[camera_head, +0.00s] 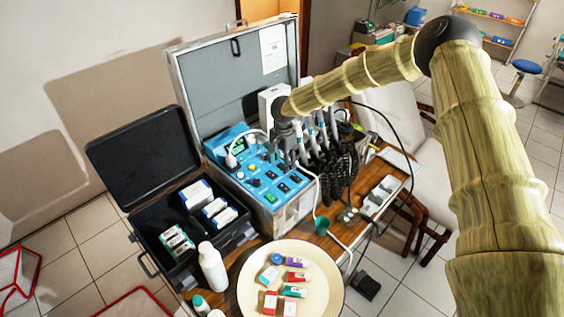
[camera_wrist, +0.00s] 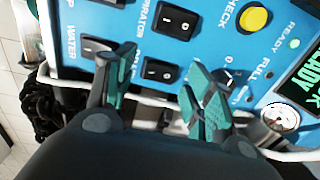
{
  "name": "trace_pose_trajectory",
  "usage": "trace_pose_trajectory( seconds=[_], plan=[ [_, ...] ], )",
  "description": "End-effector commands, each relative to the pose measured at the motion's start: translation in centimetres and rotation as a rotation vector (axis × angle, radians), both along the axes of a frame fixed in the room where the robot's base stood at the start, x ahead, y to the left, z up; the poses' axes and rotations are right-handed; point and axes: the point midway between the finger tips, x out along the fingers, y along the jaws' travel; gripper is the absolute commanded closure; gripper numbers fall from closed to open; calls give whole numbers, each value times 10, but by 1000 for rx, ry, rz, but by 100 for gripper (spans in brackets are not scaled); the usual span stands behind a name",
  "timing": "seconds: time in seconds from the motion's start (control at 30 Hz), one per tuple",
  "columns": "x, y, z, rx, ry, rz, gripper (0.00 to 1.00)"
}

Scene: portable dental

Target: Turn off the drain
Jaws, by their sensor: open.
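The blue control panel (camera_head: 265,177) of the portable dental unit faces up in its open case. In the wrist view, the panel (camera_wrist: 130,12) has several black rocker switches. One rocker switch (camera_wrist: 158,72) shows between my gripper's fingers, with a label beside it mostly hidden by the left finger. Another rocker switch (camera_wrist: 178,22) lies farther up, and a third (camera_wrist: 100,46) sits near the "WATER" label. I cannot read a drain label. My gripper (camera_wrist: 160,66) is open and empty over the panel edge; contact cannot be judged. In the head view my arm hides part of the panel.
A yellow button (camera_wrist: 254,20), a pressure gauge (camera_wrist: 282,117) and a white tube are near the fingers. Handpieces with coiled black hoses (camera_head: 333,165) hang right of the panel. A round tray (camera_head: 322,262), white bottle (camera_head: 212,268) and open black case (camera_head: 150,232) stand in front.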

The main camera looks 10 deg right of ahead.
Motion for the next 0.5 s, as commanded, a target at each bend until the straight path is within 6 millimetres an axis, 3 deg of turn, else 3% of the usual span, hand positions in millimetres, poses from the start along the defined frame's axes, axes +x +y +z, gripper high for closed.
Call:
trace_pose_trajectory(
  seconds=[0.5],
  plan=[
    [-2,-3,85,0,-2,0,46]
  ],
)
